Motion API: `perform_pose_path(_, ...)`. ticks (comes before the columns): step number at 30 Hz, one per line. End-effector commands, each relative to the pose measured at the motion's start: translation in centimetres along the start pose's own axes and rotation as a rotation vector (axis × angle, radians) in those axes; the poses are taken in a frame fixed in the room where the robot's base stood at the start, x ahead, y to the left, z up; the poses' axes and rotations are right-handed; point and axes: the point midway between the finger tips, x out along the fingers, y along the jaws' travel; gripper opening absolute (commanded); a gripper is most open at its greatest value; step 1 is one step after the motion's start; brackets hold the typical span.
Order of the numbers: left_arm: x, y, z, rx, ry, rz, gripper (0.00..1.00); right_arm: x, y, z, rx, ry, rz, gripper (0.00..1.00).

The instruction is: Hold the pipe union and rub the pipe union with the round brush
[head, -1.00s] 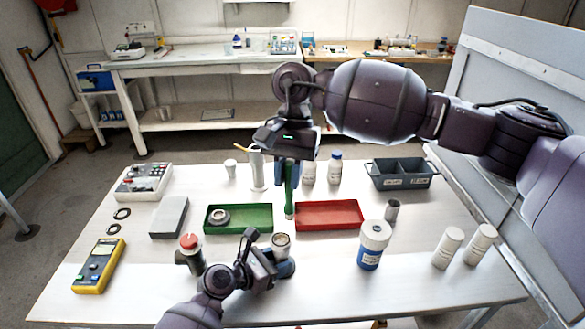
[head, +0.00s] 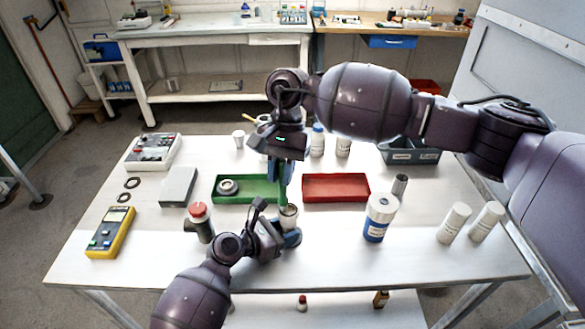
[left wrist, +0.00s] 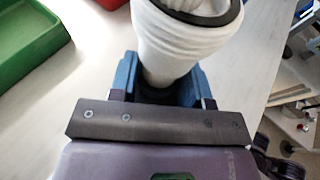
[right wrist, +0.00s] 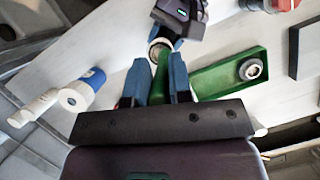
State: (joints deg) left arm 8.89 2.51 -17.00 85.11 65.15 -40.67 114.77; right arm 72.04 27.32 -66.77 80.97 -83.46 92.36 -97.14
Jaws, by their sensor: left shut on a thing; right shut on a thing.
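The pipe union (head: 289,219) is a pale, ribbed fitting with a dark ring near its top in the left wrist view (left wrist: 185,45). My left gripper (head: 286,238) is shut on it and holds it upright at the front of the table. The round brush (head: 283,193) has a green handle, seen also in the right wrist view (right wrist: 160,82). My right gripper (head: 280,172) is shut on it, above the union. The brush's lower end meets the union's open top in the picture. Whether it touches or goes inside is unclear.
Behind are a green tray (head: 240,199) with a ring part in it and a red tray (head: 336,201). A red-capped dark fitting (head: 200,225) stands left of my left gripper. A blue-labelled white jar (head: 379,218) stands to the right.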

Motion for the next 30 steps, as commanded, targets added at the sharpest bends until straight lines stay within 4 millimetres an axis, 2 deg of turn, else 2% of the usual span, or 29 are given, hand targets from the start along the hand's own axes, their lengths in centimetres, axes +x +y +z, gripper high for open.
perform_pose_path(3,0.0,0.0,-0.1,0.000,0.001,0.000,0.31,0.2,-1.1,0.4,-0.002,0.000,0.000,0.00)
perform_pose_path(16,0.0,0.0,-0.1,0.000,0.001,0.000,0.31,-0.4,3.0,-0.9,0.001,0.001,0.000,0.00)
perform_pose_path(18,0.0,0.0,-0.1,0.000,0.001,0.000,0.31,-0.8,2.9,-0.8,-0.001,0.002,0.000,0.00)
perform_pose_path(20,0.0,0.0,-0.1,0.000,0.001,0.000,0.31,-2.3,2.9,-0.2,-0.003,0.004,-0.002,0.00)
perform_pose_path(30,0.0,0.0,-0.1,0.000,0.001,0.000,0.30,-5.0,2.9,0.9,-0.001,0.002,0.000,0.00)
